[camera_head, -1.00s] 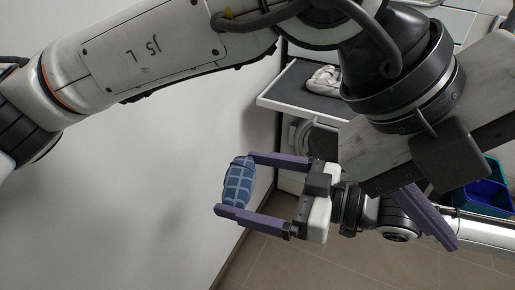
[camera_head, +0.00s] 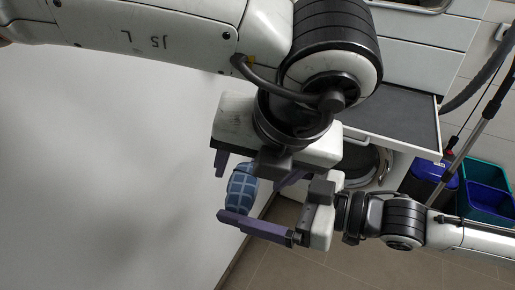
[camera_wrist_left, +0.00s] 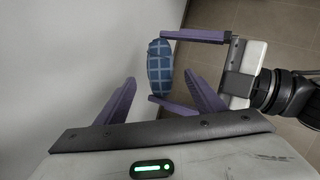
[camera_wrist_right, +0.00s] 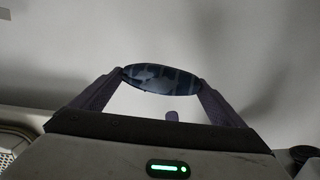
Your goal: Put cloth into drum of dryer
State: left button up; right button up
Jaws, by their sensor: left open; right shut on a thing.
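A blue checked cloth bundle (camera_head: 241,186) is held between the fingers of my right gripper (camera_head: 239,190), beside the white wall. In the right wrist view the bundle (camera_wrist_right: 160,78) spans between both fingertips and looks dark. My left gripper (camera_head: 256,172) is open and hangs just above the bundle, hiding the far finger of my right gripper. In the left wrist view the bundle (camera_wrist_left: 159,68) lies ahead, between and beyond my left fingertips (camera_wrist_left: 160,82). A round machine door (camera_head: 372,166) is partly visible below the shelf. The drum inside cannot be seen.
A dark-topped pull-out shelf (camera_head: 405,112) sits above the round door. To the right stand a blue bin (camera_head: 437,172), blue and teal crates (camera_head: 489,200) and a leaning pole (camera_head: 489,112). The white wall (camera_head: 110,180) is close on the left. Tiled floor (camera_head: 330,268) is below.

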aim_at(245, 185)
pick_arm(q)
jog(key=x, duration=0.7)
jog(key=shift+w+f, duration=0.1)
jog(key=shift+c, duration=0.5)
jog(key=c, duration=1.1)
pick_arm(e)
jog(key=o, duration=0.7)
jog(key=shift+o, duration=0.2)
